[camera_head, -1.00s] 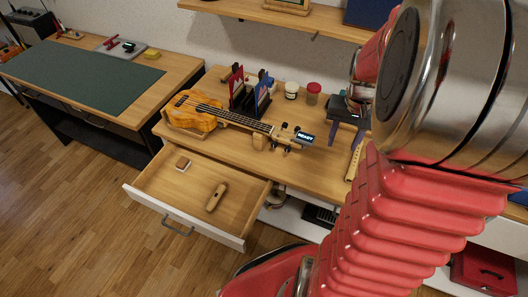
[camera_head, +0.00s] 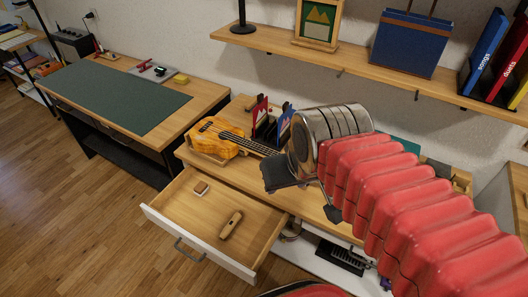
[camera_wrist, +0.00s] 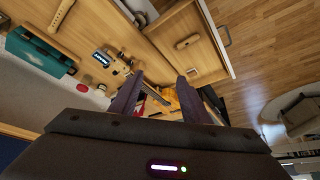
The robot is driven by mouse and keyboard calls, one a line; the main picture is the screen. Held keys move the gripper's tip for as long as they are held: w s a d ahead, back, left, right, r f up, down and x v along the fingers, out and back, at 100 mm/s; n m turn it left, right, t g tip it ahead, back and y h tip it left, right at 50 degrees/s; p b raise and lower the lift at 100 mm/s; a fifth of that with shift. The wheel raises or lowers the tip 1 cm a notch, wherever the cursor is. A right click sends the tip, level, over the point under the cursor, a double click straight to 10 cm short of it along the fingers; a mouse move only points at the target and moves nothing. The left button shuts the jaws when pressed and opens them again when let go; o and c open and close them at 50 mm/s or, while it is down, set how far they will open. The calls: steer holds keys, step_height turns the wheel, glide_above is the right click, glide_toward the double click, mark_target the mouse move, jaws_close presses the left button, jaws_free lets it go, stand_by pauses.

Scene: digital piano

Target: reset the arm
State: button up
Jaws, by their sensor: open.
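My arm (camera_head: 385,190), red and ribbed with a silver joint, reaches in from the right in the head view and hangs over the wooden desk. My gripper's two dark jaws (camera_wrist: 160,80) stand apart in the wrist view with nothing held between them. The ukulele (camera_head: 217,141) lies on the desk; in the wrist view its body (camera_wrist: 186,96) shows partly behind the right jaw. My arm hides part of its neck and much of the desk in the head view.
An open drawer (camera_head: 160,219) juts out below, holding a wooden-handled piece (camera_head: 231,224) and a small block (camera_head: 201,188). A shelf (camera_head: 285,45) with a picture frame, blue bag and books is above. A green-matted table (camera_head: 115,97) stands left.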

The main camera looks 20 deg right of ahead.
steer(key=shift+s+a+r+n, duration=0.2)
steer(key=shift+s+a, duration=0.15)
steer(key=shift+a, duration=0.15)
steer(key=shift+s+a+r+n, duration=0.1)
steer(key=shift+s+a+n, duration=0.15)
steer(key=shift+a, duration=0.2)
steer(key=shift+c, duration=0.3)
steer(key=shift+c, duration=1.2)
